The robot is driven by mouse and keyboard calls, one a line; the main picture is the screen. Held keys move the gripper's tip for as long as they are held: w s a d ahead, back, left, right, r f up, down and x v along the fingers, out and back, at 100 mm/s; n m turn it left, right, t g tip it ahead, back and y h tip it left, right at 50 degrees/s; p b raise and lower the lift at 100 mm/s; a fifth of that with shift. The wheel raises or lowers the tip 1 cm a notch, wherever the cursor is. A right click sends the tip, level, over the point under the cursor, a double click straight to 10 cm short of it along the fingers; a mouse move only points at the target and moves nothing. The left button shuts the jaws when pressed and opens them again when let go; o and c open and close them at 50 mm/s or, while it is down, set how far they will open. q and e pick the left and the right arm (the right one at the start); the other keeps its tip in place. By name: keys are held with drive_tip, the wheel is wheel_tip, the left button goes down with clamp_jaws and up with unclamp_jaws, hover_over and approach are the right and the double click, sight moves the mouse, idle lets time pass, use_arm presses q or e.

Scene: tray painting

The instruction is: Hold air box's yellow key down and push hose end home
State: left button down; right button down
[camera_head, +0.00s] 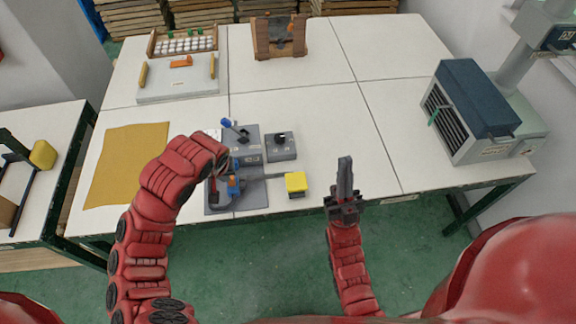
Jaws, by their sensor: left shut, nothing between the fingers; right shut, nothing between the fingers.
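A yellow key (296,182) sits at the front of the table, at the end of a grey bar. The bar runs left to a grey plate (250,201) that carries small blue and dark parts. Which part is the hose end I cannot tell. My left gripper (213,190) points down over the left side of this plate, partly hidden by its own wrist; I see nothing held in it. My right gripper (345,178) is shut and empty, pointing away from me, to the right of the yellow key and apart from it.
Behind the plate stand a grey box with a blue-tipped lever (228,124) and a small grey box (281,147). A yellow mat (128,165) lies left. A dark blue-topped machine (478,98) stands right. The table's middle right is clear.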

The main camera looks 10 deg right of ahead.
drive_tip(key=w+a+f+m+g+h, duration=0.15)
drive_tip(key=w+f+g, duration=0.25)
drive_tip(key=w, duration=0.5)
drive_tip(key=w+a+f+m+g, duration=0.1)
drive_tip(key=w+a+f+g, duration=0.1)
drive_tip(key=w+f+g, duration=0.5)
drive_tip(key=w+a+f+m+g, duration=0.1)
drive_tip(key=w+f+g, duration=0.1)
drive_tip(key=w, duration=0.9)
drive_tip(key=s+a+f+g+h, duration=0.2)
drive_tip(key=a+f+g+h, duration=0.15)
drive_tip(key=f+g, duration=0.7)
drive_tip(key=s+g, duration=0.1)
drive_tip(key=s, duration=0.1)
drive_tip(key=s+d+f+g+h, duration=0.1)
drive_tip(key=s, duration=0.1)
drive_tip(key=s+d+f+g, duration=0.1)
drive_tip(key=g, duration=0.1)
drive_tip(key=shift+s+d+f+m, duration=0.15)
drive_tip(key=shift+s+m, duration=0.1)
drive_tip(key=shift+s, duration=0.15)
drive_tip(key=shift+s+d+g+h, duration=0.15)
drive_tip(key=shift+s+g+h, duration=0.25)
drive_tip(key=shift+s, duration=0.1)
drive_tip(key=shift+f, duration=0.1)
